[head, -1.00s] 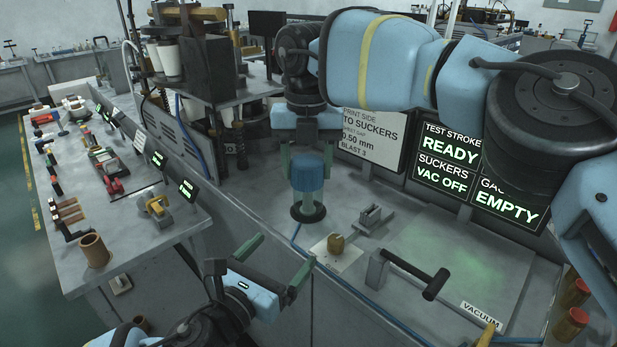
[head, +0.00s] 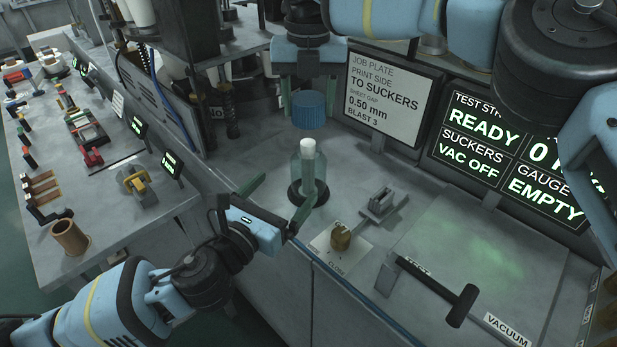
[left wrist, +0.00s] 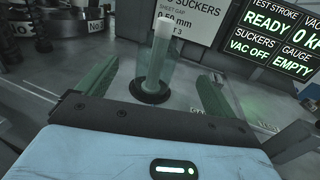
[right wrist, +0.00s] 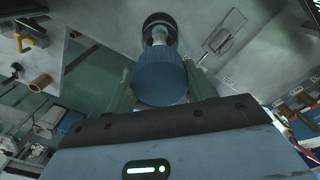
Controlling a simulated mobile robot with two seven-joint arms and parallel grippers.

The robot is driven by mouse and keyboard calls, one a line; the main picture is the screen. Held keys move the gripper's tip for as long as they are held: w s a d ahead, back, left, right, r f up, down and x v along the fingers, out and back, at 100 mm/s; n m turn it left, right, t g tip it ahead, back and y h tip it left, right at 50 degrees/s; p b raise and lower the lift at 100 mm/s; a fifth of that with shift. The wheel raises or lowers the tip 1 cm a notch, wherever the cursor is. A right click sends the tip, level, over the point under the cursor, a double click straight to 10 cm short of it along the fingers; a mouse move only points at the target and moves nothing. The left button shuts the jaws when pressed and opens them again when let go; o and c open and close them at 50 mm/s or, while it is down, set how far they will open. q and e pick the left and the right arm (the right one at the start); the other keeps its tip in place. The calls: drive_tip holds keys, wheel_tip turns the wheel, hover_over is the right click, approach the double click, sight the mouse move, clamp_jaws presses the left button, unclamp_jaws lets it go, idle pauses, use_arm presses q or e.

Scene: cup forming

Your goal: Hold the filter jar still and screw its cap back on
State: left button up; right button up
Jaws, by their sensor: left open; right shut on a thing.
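The filter jar (head: 308,170) is a clear greenish cylinder with a white top. It stands upright in a dark ring base on the bench and also shows in the left wrist view (left wrist: 158,62). My right gripper (head: 309,98) is shut on the blue cap (head: 308,112) and holds it above the jar, apart from it. The cap also shows large between the fingers in the right wrist view (right wrist: 160,78). My left gripper (head: 278,195) is open beside the jar at its lower left. Its fingers point towards the jar, one on each side in the left wrist view.
A brass knob (head: 341,237) on a plate, a grey metal block (head: 382,203) and a black-handled lever (head: 462,305) stand right of the jar. Screens and a job plate (head: 392,98) stand behind. A side table (head: 95,235) with small parts is at left.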

sight(312, 157)
use_arm(q)
drive_tip(key=x, duration=1.2)
drive_tip(key=shift+w, duration=0.1)
use_arm(e)
drive_tip(key=shift+w, duration=0.15)
use_arm(q)
drive_tip(key=shift+c, duration=0.3)
drive_tip(key=c, duration=1.4)
use_arm(e)
drive_tip(key=shift+f, duration=2.5)
drive_tip(key=shift+f, duration=0.9)
drive_tip(key=shift+f, duration=0.55)
